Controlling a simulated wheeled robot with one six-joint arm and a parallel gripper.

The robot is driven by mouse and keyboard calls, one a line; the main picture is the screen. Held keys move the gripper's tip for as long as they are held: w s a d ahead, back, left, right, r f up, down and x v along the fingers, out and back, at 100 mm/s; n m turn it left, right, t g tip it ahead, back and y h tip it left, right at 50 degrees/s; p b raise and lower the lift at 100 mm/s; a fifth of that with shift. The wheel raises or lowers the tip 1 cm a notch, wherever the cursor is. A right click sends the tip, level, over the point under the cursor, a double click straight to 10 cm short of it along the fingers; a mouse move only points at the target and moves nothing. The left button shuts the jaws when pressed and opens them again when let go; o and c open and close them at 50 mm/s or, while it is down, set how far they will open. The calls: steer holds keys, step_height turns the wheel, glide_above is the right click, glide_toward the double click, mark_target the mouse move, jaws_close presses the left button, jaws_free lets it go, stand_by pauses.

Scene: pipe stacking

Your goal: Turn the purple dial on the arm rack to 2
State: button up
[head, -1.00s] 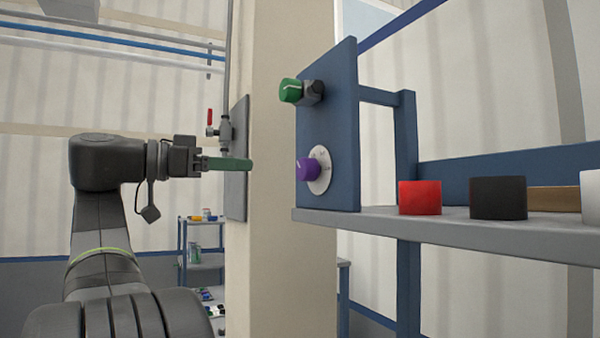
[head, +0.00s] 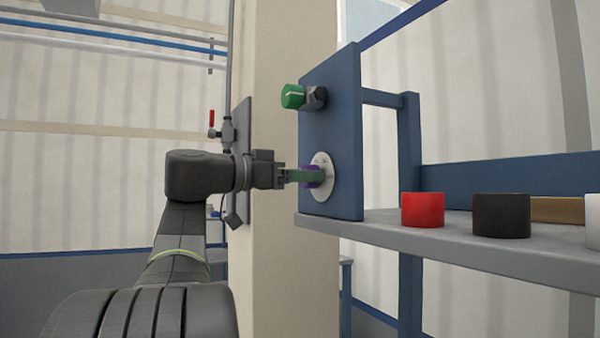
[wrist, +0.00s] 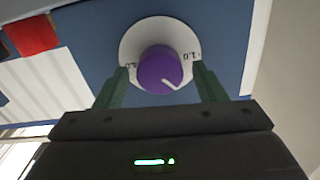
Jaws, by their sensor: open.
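The purple dial (head: 313,176) sits on a white round scale plate (head: 327,178) on the blue panel (head: 345,120) of the rack. In the wrist view the purple dial (wrist: 160,70) shows a white pointer line toward its lower right. Marks on the white plate (wrist: 135,42) are partly covered, and I cannot read them surely. My gripper (head: 305,176) is at the dial in the head view. In the wrist view its green fingers (wrist: 160,85) are open, one on each side of the dial. I cannot tell whether they touch it.
A green knob (head: 292,96) sticks out above the dial on the same panel. A grey shelf (head: 450,245) to the right holds a red cylinder (head: 423,210), a black cylinder (head: 501,215) and a white one. A beige pillar (head: 270,270) stands behind the arm.

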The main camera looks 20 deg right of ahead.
steer(key=c, duration=1)
steer(key=shift+m+b, duration=1)
steer(key=shift+b, duration=0.9)
steer(key=o, duration=1)
steer(key=s+a+b, duration=0.2)
steer(key=a, duration=1.1)
steer(key=shift+a, duration=0.35)
